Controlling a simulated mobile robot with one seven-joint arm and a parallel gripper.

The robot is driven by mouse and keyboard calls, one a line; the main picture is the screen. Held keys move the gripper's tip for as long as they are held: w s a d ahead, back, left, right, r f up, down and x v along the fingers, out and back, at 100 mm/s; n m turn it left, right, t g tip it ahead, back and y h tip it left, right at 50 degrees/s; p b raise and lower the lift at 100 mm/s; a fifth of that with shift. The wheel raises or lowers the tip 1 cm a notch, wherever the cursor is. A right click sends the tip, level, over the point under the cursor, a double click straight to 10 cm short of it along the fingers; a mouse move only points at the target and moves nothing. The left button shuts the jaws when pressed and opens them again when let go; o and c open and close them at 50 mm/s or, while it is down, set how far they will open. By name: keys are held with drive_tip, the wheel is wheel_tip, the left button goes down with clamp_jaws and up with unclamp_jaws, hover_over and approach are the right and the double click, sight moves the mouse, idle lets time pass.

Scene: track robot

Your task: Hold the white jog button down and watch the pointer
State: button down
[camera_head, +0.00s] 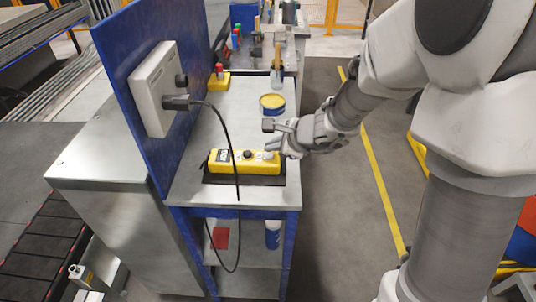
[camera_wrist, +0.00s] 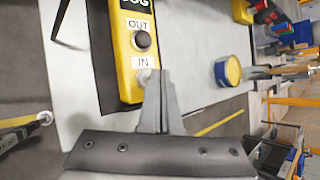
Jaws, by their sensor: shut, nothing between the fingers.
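A yellow pendant (camera_head: 215,166) lies on a dark mat on the grey-topped bench; the wrist view also shows the pendant (camera_wrist: 127,85). It has a black button (camera_wrist: 142,40) between the labels OUT and IN. The white jog button (camera_wrist: 145,74) sits below IN, partly hidden by my fingertips. My gripper (camera_wrist: 155,76) is shut and empty, with its tips at the white button. I cannot tell whether they touch it or whether it is pressed. In the head view my gripper (camera_head: 273,149) is over the pendant's right end. I cannot make out a pointer.
A grey box (camera_head: 157,90) on the upright blue panel (camera_head: 120,50) carries a black cable (camera_head: 228,135) that hangs across the pendant. A yellow-topped tin (camera_head: 272,104) stands behind my gripper. A small yellow block with a red knob (camera_head: 218,80) stands farther back.

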drive_tip(key=shift+f+b, duration=0.45)
drive_tip(key=shift+b, duration=0.15)
idle(1.9)
drive_tip(key=shift+r, duration=0.15)
idle(1.9)
drive_tip(key=shift+r+p, duration=0.7)
drive_tip(key=shift+r, duration=0.1)
drive_tip(key=shift+r+p, duration=2.05)
drive_tip(key=shift+r, duration=0.4)
